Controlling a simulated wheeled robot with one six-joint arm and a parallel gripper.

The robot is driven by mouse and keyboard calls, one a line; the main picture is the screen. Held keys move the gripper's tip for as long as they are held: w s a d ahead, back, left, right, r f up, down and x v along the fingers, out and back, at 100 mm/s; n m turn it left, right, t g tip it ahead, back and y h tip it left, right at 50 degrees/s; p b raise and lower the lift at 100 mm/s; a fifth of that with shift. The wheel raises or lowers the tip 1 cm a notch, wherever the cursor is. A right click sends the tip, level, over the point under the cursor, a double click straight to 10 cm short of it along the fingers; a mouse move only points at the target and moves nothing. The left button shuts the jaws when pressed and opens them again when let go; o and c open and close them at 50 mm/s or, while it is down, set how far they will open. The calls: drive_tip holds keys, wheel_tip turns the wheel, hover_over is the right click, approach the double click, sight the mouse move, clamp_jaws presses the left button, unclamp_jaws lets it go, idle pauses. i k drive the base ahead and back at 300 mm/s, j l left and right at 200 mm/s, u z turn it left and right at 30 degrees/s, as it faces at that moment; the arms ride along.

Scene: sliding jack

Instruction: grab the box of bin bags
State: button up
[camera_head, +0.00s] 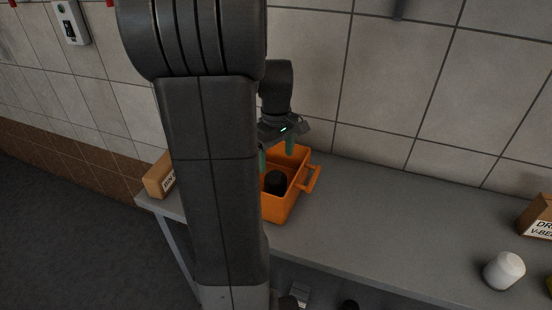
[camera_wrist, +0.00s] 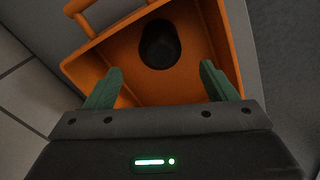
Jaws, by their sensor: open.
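A brown cardboard box (camera_head: 158,177) stands at the left end of the grey bench. Its white label is partly hidden by my arm; the letters look like the start of "BIN", so it may be the box of bin bags. It does not show in the wrist view. My gripper (camera_head: 276,153) is over an orange open-topped crate (camera_head: 284,208), to the right of that box and apart from it. In the wrist view my gripper (camera_wrist: 161,70) has its green fingers wide apart with nothing between them. A black rounded item (camera_head: 275,182) sits inside the crate, also seen in the wrist view (camera_wrist: 159,45).
The grey bench (camera_head: 380,220) is clear right of the crate. A white rounded container (camera_head: 504,270) and a brown labelled box (camera_head: 537,217) stand at its right end. A tiled wall (camera_head: 390,100) runs behind. Dark items lie below the bench's front edge.

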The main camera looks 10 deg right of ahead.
sight(160, 181)
drive_tip(key=i+j+z, duration=0.2)
drive_tip(key=j, duration=0.5)
drive_tip(key=i+j+z, duration=0.2)
drive_tip(key=j, duration=0.55)
drive_tip(key=j+z, duration=0.2)
drive_tip(key=j, duration=0.55)
